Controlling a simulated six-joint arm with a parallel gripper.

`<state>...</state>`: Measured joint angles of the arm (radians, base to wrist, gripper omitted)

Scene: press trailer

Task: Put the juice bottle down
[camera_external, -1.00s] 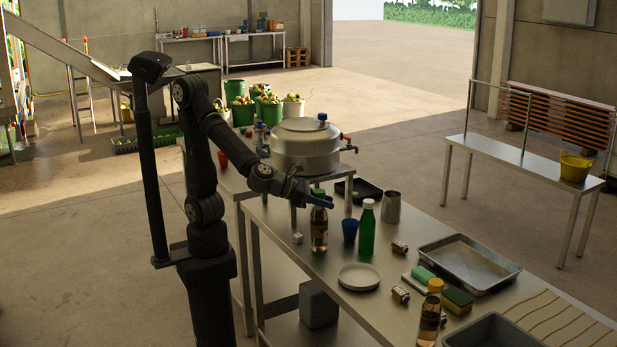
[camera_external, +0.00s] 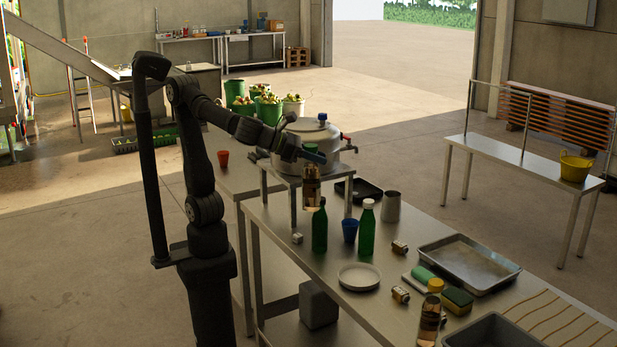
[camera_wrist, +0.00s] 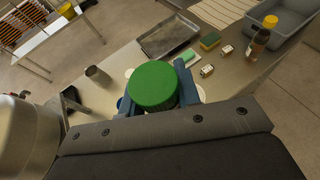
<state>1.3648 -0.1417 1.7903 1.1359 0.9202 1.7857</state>
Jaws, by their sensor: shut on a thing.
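My gripper (camera_external: 313,156) is shut on a juice bottle (camera_external: 311,186) near its top. This bottle holds amber juice and looks upright, raised above the steel table (camera_external: 283,236). In the wrist view its green cap (camera_wrist: 152,86) sits between the blue fingers of my gripper (camera_wrist: 155,92); its body is hidden below the cap. A similar bottle with a yellow cap (camera_external: 429,318) stands at the table's near end and also shows in the wrist view (camera_wrist: 257,43).
A dark green bottle (camera_external: 320,232) stands just below the held bottle in the picture. Beside it are a blue cup (camera_external: 349,230), a white-capped green bottle (camera_external: 367,230) and a metal jug (camera_external: 391,207). A white plate (camera_external: 358,276) lies nearer; a pot (camera_external: 303,150) stands behind.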

